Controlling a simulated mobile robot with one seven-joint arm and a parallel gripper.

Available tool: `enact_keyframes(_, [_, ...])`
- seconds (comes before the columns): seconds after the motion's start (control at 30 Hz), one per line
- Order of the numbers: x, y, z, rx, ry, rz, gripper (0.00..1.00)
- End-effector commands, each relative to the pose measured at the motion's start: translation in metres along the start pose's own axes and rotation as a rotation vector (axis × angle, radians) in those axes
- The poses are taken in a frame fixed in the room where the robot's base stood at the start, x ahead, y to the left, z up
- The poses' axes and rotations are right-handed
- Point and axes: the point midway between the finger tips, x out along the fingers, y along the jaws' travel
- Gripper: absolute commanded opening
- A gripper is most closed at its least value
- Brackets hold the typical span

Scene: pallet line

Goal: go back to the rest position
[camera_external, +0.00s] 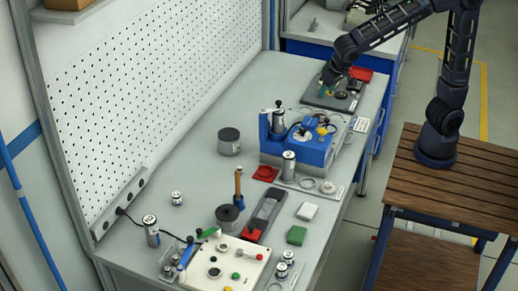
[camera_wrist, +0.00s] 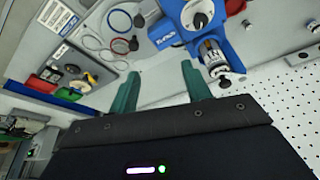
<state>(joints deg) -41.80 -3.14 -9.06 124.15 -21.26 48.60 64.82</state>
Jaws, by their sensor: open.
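My gripper (camera_external: 326,86) is at the far end of the grey workbench (camera_external: 185,150), low over or beside a dark plate (camera_external: 318,100); the exact gap to the plate cannot be told. In the wrist view its two teal fingers (camera_wrist: 160,88) stand apart with nothing seen between them. My arm reaches out from the wooden-topped stand at the right. The wrist view faces back along the bench toward a blue fixture (camera_wrist: 190,30).
The blue fixture (camera_external: 310,148) with metal cylinders stands mid-bench. A dark grey canister (camera_external: 229,143) is to its left. A cream control box (camera_external: 225,265), a red dish (camera_external: 266,174) and a green block (camera_external: 297,235) are nearer. A perforated panel (camera_external: 160,85) borders the left side.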

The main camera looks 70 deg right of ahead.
Motion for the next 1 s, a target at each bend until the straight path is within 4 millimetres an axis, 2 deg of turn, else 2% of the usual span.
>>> enact_keyframes(0.03, [-0.008,0.021,-0.004,0.0,-0.006,-0.008,0.48])
enact_keyframes(0.1, [-0.016,0.047,-0.005,-0.017,-0.015,-0.017,0.48])
enact_keyframes(0.27, [-0.034,0.102,-0.002,-0.058,-0.027,-0.041,0.48])
enact_keyframes(0.5, [-0.057,0.175,0.018,-0.125,-0.025,-0.077,0.48])
enact_keyframes(0.8, [-0.078,0.246,0.062,-0.219,0.011,-0.111,0.48])
enact_keyframes(1.0, [-0.085,0.275,0.092,-0.279,0.041,-0.119,0.48])
